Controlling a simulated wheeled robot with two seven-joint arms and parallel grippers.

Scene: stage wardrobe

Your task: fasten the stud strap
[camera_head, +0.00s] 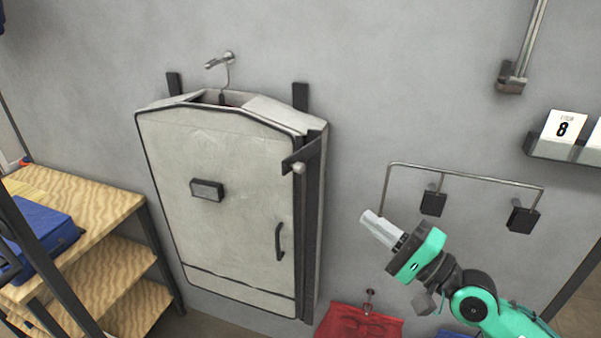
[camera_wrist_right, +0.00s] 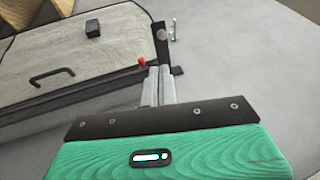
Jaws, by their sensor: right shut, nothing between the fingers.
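A pale grey garment bag (camera_head: 235,190) with dark piping hangs on the wall; it also shows in the right wrist view (camera_wrist_right: 60,60). A short dark strap (camera_head: 303,155) sticks out at the bag's upper right edge. A pale round stud (camera_head: 299,168) shows at its lower side; I cannot tell whether they are joined. In the wrist view the dark strap (camera_wrist_right: 160,52) stands beyond the fingertips, with a pale knob on it. A small red piece (camera_wrist_right: 142,62) is beside it. My right gripper (camera_head: 369,216) is shut and empty, right of the bag and apart from it. My left gripper is out of view.
A wire rail (camera_head: 465,175) with dark clips is on the wall above my right gripper. Red cloth (camera_head: 358,324) hangs below. A wooden shelf unit (camera_head: 85,205) with a blue case (camera_head: 45,240) stands left. A number-card ledge (camera_head: 562,150) is at right.

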